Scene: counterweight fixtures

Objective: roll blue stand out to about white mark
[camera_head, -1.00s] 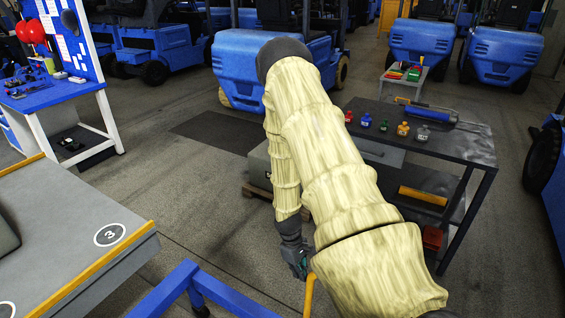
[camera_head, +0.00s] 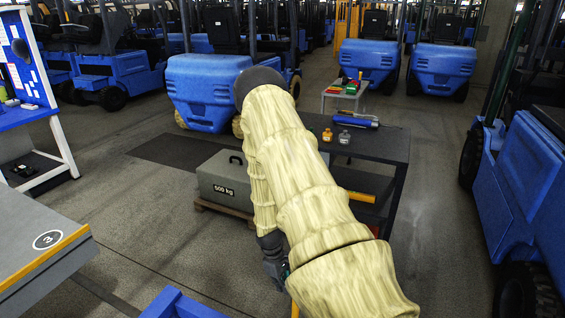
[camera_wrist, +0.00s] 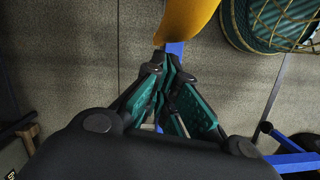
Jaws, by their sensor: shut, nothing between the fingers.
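The blue stand shows only as a blue bar (camera_head: 180,304) at the bottom edge of the head view. Blue bars (camera_wrist: 288,160) also show at the lower right of the wrist view. A yellow curved handle (camera_wrist: 186,18) is just ahead of my fingertips, with a blue post below it; its tip also shows at the bottom of the head view (camera_head: 295,308). My gripper (camera_wrist: 172,76) is shut and empty, close to the handle; I cannot tell whether they touch. It hangs low in the head view (camera_head: 275,268). I can make out no white mark on the floor.
A grey bench (camera_head: 40,270) labelled 3 stands at left. A 500 kg block (camera_head: 224,182) on a pallet and a dark table (camera_head: 385,145) are ahead. A forklift (camera_head: 525,190) stands at right. Open floor (camera_head: 150,225) lies between bench and block. A round green-striped object (camera_wrist: 270,22) shows in the wrist view.

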